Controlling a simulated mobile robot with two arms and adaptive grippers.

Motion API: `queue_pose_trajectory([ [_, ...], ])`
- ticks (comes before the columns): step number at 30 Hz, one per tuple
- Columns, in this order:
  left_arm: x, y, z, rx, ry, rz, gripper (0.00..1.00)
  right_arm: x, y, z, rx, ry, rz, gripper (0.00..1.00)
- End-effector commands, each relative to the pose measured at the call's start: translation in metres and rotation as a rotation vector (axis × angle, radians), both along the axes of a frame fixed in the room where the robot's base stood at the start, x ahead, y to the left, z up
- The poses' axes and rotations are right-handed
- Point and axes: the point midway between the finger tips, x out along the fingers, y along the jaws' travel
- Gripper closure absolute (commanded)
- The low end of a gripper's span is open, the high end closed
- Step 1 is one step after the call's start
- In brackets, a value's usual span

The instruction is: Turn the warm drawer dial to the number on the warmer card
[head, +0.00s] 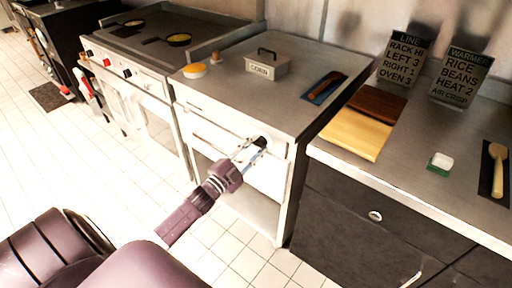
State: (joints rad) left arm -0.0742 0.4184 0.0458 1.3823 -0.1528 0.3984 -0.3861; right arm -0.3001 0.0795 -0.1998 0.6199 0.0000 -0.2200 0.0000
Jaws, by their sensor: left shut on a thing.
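The warm drawer dial (263,140) is a small dark knob on the front panel of the metal warmer cabinet (238,113). My left gripper (256,147) is at the dial and shut on it, hiding most of it. The dial's setting and any numbers around it cannot be read. The warmer card (461,76) stands on the right counter. My right gripper is not in view.
A second card headed "LINE" (402,58) stands left of the warmer card. A labelled metal box (267,68) and a yellow-topped dish (194,71) sit on the cabinet. Cutting boards (352,135) lie on the right counter. The tiled floor before the cabinet is clear.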

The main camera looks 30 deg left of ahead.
Motion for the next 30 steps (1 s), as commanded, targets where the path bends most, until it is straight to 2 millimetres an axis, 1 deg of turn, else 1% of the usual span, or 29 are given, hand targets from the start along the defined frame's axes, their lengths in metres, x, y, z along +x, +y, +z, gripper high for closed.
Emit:
queue_pose_trajectory([
  [12,-0.0004,-0.0006,-0.0011,0.007,0.002,-0.001,0.95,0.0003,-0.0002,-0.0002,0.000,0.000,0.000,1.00],
  [13,-0.0004,-0.0006,-0.0011,0.007,0.002,-0.001,0.70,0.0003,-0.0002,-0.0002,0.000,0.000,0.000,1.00],
  [18,-0.0004,-0.0004,-0.0008,0.006,0.001,0.000,0.53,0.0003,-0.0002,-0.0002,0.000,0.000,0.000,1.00],
  [26,-0.0007,-0.0001,-0.0007,0.006,0.001,0.000,0.53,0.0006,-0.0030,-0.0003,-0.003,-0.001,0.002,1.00],
  [30,-0.0093,0.0009,-0.0024,0.006,0.002,0.000,0.53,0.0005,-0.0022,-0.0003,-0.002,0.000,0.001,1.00],
])
